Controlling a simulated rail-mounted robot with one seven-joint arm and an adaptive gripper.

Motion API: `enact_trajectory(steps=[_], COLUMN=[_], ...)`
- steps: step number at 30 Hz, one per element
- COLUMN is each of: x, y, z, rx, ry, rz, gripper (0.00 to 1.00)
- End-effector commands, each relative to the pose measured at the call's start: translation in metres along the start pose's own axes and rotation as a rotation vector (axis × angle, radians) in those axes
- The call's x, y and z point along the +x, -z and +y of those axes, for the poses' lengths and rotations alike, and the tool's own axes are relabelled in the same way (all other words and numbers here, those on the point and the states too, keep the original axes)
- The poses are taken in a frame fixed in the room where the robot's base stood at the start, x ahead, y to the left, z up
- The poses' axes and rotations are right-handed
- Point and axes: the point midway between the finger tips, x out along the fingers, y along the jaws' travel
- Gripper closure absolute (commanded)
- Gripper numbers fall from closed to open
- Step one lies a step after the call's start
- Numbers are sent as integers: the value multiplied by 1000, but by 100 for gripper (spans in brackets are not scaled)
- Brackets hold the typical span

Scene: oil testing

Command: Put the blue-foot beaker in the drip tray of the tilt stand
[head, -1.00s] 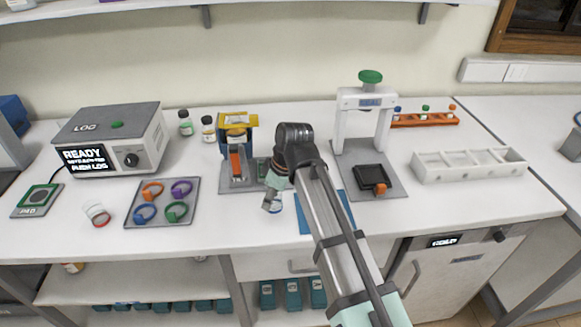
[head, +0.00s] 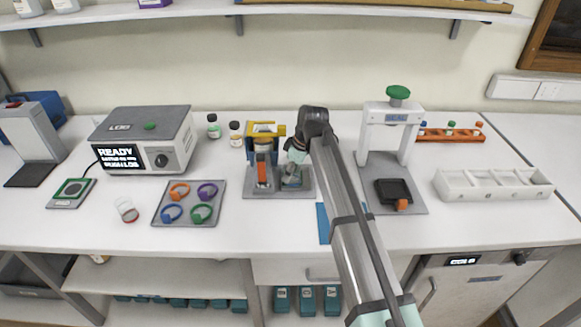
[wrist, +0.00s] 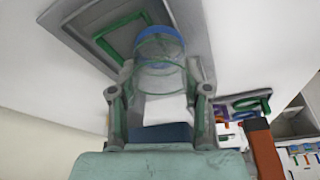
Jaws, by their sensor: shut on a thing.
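My gripper (head: 292,180) is over the right part of the tilt stand's grey base (head: 252,191). In the wrist view its two fingers (wrist: 160,100) are shut on the clear blue-foot beaker (wrist: 160,78), one on each side. The blue foot (wrist: 158,40) points away from the wrist. The green-edged drip tray (wrist: 103,36) lies beyond it, and the foot overlaps the tray's edge in the picture. I cannot tell whether the foot touches the tray. In the head view, the gripper hides most of the beaker and tray. The tilt stand (head: 265,130) has a yellow top and an orange part.
The seal press (head: 391,112) stands right of my arm. A blue mat (head: 323,224) lies in front. Two bottles (head: 235,135) stand behind left.

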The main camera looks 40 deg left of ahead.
Motion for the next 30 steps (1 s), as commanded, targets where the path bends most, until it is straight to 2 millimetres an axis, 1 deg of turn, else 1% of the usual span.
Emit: enact_trajectory(steps=[1, 6, 7, 10, 22, 23, 24, 25, 30], x=[-1, 2, 7, 16, 21, 21, 21, 21, 20], y=[5, 16, 12, 8, 6, 7, 7, 7, 7], z=[10, 37, 31, 30, 30, 30, 30, 30, 30], rx=[0, 0, 0, 1, 0, 0, 0, 0, 0], ry=[0, 0, 2, 1, 0, 0, 0, 0, 0], rz=[0, 0, -1, 0, 0, 0, 0, 0, 0], gripper=[87, 87, 87, 87, 87, 46, 32, 28, 28])
